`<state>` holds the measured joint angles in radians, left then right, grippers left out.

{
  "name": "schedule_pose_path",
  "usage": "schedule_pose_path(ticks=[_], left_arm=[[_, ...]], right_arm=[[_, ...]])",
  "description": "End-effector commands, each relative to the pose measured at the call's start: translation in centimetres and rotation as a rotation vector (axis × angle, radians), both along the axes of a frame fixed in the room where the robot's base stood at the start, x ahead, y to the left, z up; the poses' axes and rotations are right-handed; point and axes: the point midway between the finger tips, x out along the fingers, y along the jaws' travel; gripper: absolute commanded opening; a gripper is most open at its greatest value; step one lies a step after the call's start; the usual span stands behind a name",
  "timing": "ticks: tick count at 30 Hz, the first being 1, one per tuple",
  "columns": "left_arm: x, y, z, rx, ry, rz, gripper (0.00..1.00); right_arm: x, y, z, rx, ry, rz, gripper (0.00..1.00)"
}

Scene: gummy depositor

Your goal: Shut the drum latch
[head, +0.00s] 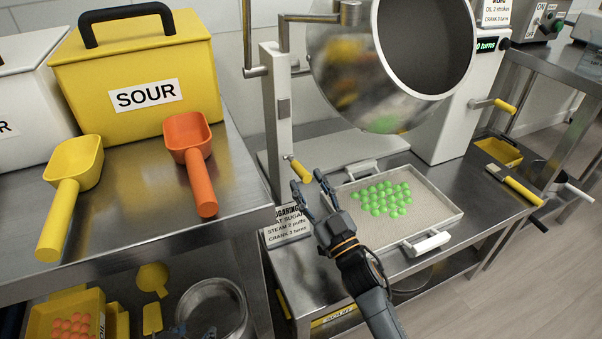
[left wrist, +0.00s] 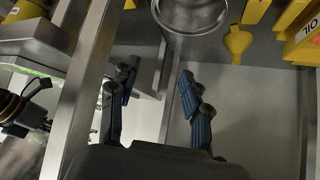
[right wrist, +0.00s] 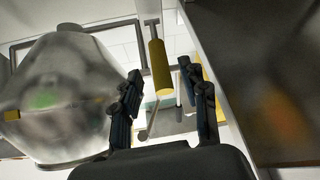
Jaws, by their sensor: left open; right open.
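The drum latch's lever with a yellow grip (head: 325,188) hangs from a pivot on the white post left of the steel drum (head: 340,70). It points down and to the right. My right gripper (head: 318,197) is open at the grip. In the right wrist view the yellow grip (right wrist: 160,67) shows between and beyond the open fingertips (right wrist: 160,82); I cannot tell whether they touch it. The drum also shows there (right wrist: 60,95). My left gripper (head: 195,333) barely shows at the bottom edge of the head view. In the left wrist view its fingers (left wrist: 157,82) are open and empty.
A tray (head: 440,200) of green gummies stands below the drum. A yellow SOUR bin (head: 150,75), a yellow scoop (head: 65,195) and an orange scoop (head: 195,160) are on the left table. A steel pot (head: 215,305) is on the shelf below. A yellow-handled crank (head: 503,105) projects at right.

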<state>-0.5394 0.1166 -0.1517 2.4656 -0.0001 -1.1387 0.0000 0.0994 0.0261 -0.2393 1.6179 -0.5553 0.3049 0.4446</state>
Motion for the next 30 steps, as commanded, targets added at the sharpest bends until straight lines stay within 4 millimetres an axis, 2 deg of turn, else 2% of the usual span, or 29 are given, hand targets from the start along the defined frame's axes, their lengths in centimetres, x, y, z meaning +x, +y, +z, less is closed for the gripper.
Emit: schedule_pose_path(ticks=[3,7,18,19,20,25,30], left_arm=[[1.0,-0.4,0.6,-0.012,-0.057,-0.004,0.48],[1.7,-0.6,1.2,-0.022,-0.1,-0.008,0.48],[2.0,-0.8,1.6,-0.027,-0.124,-0.009,0.48],[2.0,-0.8,1.6,-0.027,-0.124,-0.009,0.48],[2.0,-0.8,1.6,-0.027,-0.124,-0.009,0.48],[2.0,-0.7,1.6,-0.027,-0.124,-0.009,0.48],[2.0,-0.7,1.6,-0.027,-0.124,-0.008,0.48]], right_arm=[[1.7,0.8,0.7,0.0,-0.003,0.0,0.44],[2.8,1.3,1.3,0.001,-0.002,0.0,0.44],[3.3,1.6,1.5,0.0,0.0,0.0,0.44],[3.3,1.5,1.5,0.0,0.0,0.0,0.42],[3.3,1.5,1.5,0.0,0.0,0.0,0.36],[3.3,1.5,1.5,0.0,0.0,0.0,0.01],[3.3,1.5,1.5,0.0,0.0,0.0,0.0]])
